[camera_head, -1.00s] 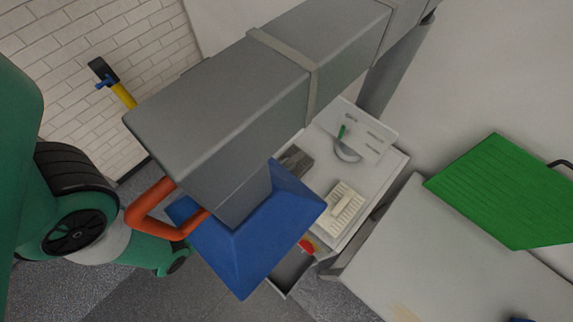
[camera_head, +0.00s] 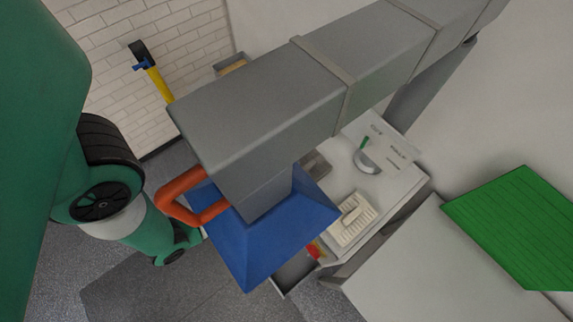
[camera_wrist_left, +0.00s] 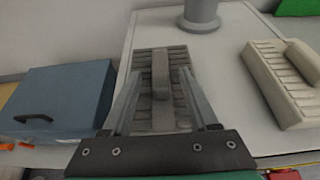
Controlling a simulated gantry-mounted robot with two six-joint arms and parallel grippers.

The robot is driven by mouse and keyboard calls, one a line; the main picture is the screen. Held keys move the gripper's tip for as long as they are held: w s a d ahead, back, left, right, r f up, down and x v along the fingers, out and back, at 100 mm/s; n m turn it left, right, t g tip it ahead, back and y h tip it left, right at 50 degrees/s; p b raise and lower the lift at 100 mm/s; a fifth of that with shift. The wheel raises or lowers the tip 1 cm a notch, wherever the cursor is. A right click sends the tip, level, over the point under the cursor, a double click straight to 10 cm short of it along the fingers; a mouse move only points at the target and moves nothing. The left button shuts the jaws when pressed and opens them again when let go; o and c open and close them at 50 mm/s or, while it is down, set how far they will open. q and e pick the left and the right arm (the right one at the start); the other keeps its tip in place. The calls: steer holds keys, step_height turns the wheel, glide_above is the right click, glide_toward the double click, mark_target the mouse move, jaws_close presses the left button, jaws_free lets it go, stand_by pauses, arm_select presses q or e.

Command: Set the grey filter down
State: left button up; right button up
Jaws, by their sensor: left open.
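The grey filter (camera_wrist_left: 158,64), a ribbed block with a raised bar along its middle, lies flat on the white worktop (camera_wrist_left: 222,70) in the left wrist view. My left gripper (camera_wrist_left: 160,76) is open, with its fingers over the filter on either side of the bar. I cannot tell whether the fingers touch it. In the head view part of the grey filter (camera_head: 317,165) shows beside the blue hood, which hides my left gripper there. My right gripper is not in view.
A cream ribbed filter (camera_head: 352,219) lies on the worktop, to the right in the wrist view. A grey cylinder (camera_wrist_left: 199,12) stands behind the grey filter. A blue-grey box (camera_wrist_left: 62,98) with a handle is at left. The blue hood (camera_head: 262,240) hangs over the worktop's near side.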

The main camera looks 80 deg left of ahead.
arm_select(q)
steer(key=v, duration=0.9)
